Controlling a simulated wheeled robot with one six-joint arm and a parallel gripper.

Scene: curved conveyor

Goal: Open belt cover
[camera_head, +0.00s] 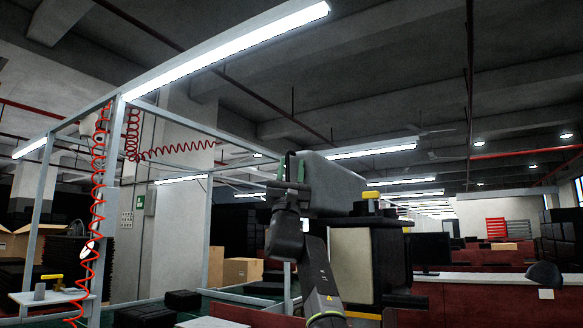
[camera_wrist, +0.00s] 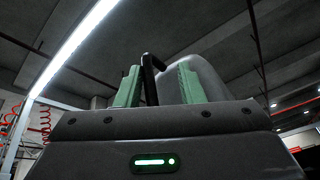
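The belt cover, a grey rounded shell (camera_head: 338,184), shows in the head view at the upper left of a dark machine. Its top edge slopes down to the right, so it looks tilted up. In the wrist view the grey shell (camera_wrist: 207,76) stands behind the fingers. A black bent handle (camera_wrist: 150,78) stands between the two green fingers of my gripper (camera_wrist: 160,86), nearer the left one. A gap shows between the handle and the right finger, so my gripper is open around the handle.
The dark machine body (camera_head: 392,255) with a pale panel and a yellow knob (camera_head: 371,194) stands right of my arm. A grey frame post (camera_head: 107,215) with coiled red hoses is at left. Cardboard boxes (camera_head: 240,271) stand behind. Space above the cover is open.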

